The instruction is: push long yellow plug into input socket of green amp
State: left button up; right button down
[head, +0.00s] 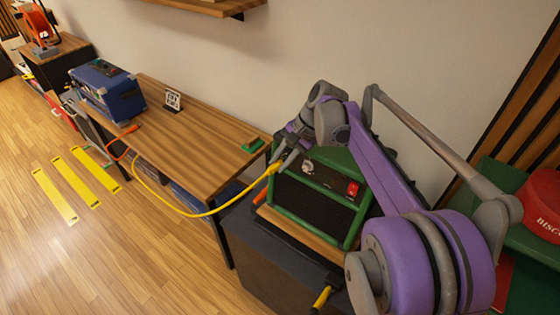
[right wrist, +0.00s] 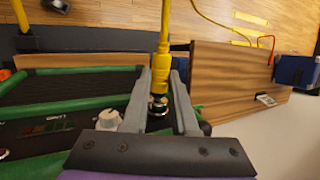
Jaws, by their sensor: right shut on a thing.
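The green amp (head: 322,207) stands on a wooden board, with a dark grille, a pale knob (head: 308,168) and a red switch (head: 352,188) on its panel. My right gripper (head: 281,162) is at the amp's left top corner, shut on the long yellow plug (head: 272,169). In the right wrist view the plug (right wrist: 161,68) lies between the two grey fingers. Its metal end (right wrist: 157,105) points at the panel beside the knob (right wrist: 107,121). The fingers partly hide the socket, and I cannot tell whether the tip is inside it. My left gripper is not in view.
The yellow cable (head: 190,214) hangs from the plug and loops left past the wooden table (head: 195,130). A blue case (head: 108,92) and a small card stand on that table. A red round thing (head: 541,205) is at the right. Wall stands close behind.

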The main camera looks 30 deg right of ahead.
jog(key=shift+w+d, duration=0.1)
jog(key=shift+d, duration=0.15)
dwell(0.3)
jog(key=c, duration=0.6)
grip_release()
jog(key=v, duration=1.1)
jog(key=s+a+f+n+t+h, duration=0.1)
jog(key=s+a+f+n, duration=0.3)
jog(key=s+a+f, duration=0.1)
jog(key=s+a+f+n+t+h, duration=0.1)
jog(key=s+a+f+n+h, duration=0.1)
jog(key=s+a+f+n, duration=0.3)
jog(key=s+a+f+n+t+h, duration=0.1)
jog(key=s+a+f+n, duration=0.3)
jog(key=s+a+f, duration=0.3)
jog(key=shift+a+f+n+h, duration=0.2)
jog(key=shift+f+n+h, duration=0.15)
jog(key=shift+f, duration=0.6)
